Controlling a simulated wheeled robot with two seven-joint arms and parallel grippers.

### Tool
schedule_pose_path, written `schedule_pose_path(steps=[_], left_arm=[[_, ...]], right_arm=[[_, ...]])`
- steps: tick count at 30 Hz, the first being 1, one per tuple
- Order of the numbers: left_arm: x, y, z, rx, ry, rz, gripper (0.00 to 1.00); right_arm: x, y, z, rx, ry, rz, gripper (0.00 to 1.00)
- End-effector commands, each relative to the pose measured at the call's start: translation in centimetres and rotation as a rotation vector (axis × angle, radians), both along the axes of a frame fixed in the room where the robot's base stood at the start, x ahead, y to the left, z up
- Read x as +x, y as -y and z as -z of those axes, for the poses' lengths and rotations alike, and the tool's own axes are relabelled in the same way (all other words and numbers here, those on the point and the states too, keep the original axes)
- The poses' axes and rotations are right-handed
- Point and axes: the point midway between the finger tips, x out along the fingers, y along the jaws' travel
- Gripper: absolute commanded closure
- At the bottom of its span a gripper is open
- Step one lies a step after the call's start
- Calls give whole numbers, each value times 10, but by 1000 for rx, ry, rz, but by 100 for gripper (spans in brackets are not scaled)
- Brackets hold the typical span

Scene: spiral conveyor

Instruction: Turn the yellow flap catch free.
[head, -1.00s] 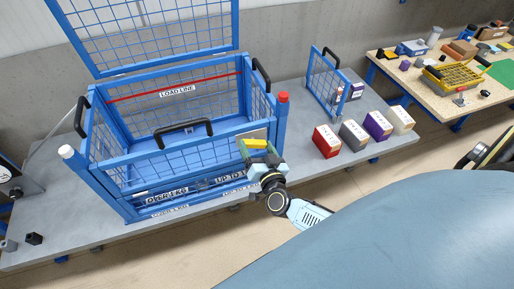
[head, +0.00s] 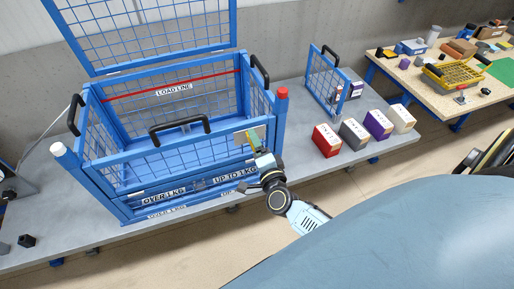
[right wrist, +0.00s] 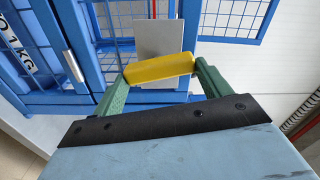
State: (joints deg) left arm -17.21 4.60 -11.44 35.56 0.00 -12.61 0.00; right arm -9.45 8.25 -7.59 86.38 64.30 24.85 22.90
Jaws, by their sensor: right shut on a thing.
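The yellow flap catch (head: 251,138) is at the right front corner of the blue mesh crate (head: 101,187), in front of a small grey plate (head: 241,134). In the head view the catch stands steeply tilted. My right gripper (head: 255,146) is shut on it. In the right wrist view the yellow catch (right wrist: 160,69) lies between the green fingers of the right gripper (right wrist: 162,80), slightly tilted in that picture, with the grey plate (right wrist: 160,38) behind it. My left gripper is not in view.
The crate stands on a grey table (head: 300,150). Its mesh lid (head: 140,30) is raised. Red, grey, purple and white boxes (head: 376,124) stand to the right, near a small blue mesh panel (head: 328,82). A wooden bench (head: 440,95) with loose items is at far right.

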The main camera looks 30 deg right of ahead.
Motion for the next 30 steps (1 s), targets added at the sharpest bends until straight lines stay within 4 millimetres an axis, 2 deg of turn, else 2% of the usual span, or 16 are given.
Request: schedule_pose_path(steps=[12, 29, 30], left_arm=[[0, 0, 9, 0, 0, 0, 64], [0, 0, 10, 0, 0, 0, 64], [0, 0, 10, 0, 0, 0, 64]], right_arm=[[0, 0, 3, 197, 44, 0, 46], [0, 0, 2, 230, 52, 0, 46], [0, 0, 2, 231, 52, 0, 22]])
